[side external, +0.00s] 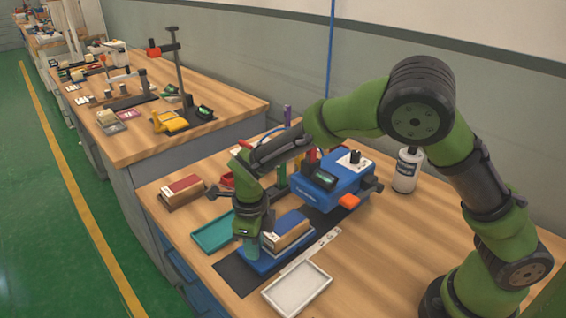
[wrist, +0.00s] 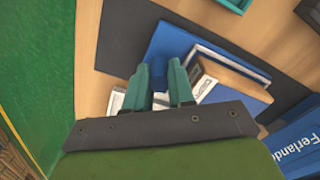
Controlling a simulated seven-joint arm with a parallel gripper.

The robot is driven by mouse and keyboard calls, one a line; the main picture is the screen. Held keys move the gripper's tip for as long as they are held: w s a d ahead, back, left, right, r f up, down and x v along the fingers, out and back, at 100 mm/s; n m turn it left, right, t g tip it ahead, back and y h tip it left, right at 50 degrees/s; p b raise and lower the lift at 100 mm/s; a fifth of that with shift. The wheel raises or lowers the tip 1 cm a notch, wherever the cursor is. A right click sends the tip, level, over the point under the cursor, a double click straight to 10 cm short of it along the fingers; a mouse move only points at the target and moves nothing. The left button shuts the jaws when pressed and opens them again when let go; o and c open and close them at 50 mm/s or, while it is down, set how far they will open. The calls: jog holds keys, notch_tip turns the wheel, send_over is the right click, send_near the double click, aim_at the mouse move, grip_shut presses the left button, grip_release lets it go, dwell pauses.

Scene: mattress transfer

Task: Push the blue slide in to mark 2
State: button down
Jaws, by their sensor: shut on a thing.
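The blue slide (side external: 267,268) lies on a dark mat in front of the blue machine (side external: 330,183). It carries a tan and blue block (side external: 290,229). The slide's blue plate also shows in the wrist view (wrist: 172,42). My gripper (side external: 251,246) points down at the slide's near left end. In the wrist view its teal fingers (wrist: 163,84) are shut on a blue knob (wrist: 155,72) of the slide. A pale strip with small marks (side external: 322,243) lies along the slide's right side; its numbers are too small to read.
A teal tray (side external: 213,233) lies left of the slide and a white tray (side external: 297,289) in front. A red and brown block (side external: 181,191) sits farther left. A white bottle (side external: 406,170) stands right of the machine, which has an orange part (side external: 348,201). Bare table is at right.

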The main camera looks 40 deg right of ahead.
aim_at(284, 225)
jog(key=d, duration=0.9)
jog(key=shift+a, duration=0.1)
jog(key=c, duration=1.2)
grip_release()
jog(key=shift+c, duration=0.2)
notch_tip(284, 225, up, 17)
